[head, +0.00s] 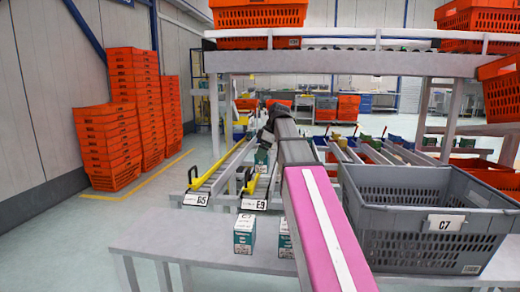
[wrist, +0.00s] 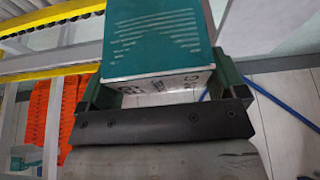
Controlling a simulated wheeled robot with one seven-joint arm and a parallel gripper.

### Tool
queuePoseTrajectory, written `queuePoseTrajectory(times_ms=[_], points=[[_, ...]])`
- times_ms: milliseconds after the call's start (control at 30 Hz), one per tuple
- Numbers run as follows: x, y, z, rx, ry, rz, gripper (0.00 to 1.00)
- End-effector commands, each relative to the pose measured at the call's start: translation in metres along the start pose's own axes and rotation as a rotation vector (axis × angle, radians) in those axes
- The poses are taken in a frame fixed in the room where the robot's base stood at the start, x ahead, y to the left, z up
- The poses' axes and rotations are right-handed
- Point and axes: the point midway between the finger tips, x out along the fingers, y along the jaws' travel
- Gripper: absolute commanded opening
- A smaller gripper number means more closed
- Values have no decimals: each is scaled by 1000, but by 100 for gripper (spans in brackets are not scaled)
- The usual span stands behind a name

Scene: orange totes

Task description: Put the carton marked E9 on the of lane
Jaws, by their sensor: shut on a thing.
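My gripper (wrist: 165,88) is shut on a teal and white carton (wrist: 155,40), with a finger on each side of it. Print on the carton's white face is too unclear in the wrist view to read for sure. In the head view the arm reaches forward and a teal carton (head: 262,158) shows beside its far end, over or at the lane marked E9; I cannot tell whether it touches the lane. The E9 tag (head: 253,204) is on the front end of that lane (head: 257,186), which has yellow-edged rails. The gripper's fingers are mostly hidden in the head view.
Lane B5 (head: 197,199) lies to the left. Two cartons, one at left (head: 244,235) and one partly behind my arm (head: 285,240), stand on the near table (head: 180,243). A grey tote marked C7 (head: 400,240) stands right. An upper rack (head: 360,62) spans above.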

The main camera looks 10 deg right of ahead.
Motion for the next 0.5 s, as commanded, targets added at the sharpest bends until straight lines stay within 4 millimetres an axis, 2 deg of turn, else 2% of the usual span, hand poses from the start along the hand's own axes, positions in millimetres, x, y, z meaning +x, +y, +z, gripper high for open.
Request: queuePoseTrajectory(times_ms=[267,500], points=[[8,0,3,0,0,0,60],[28,-1,12,1,0,-1,60]])
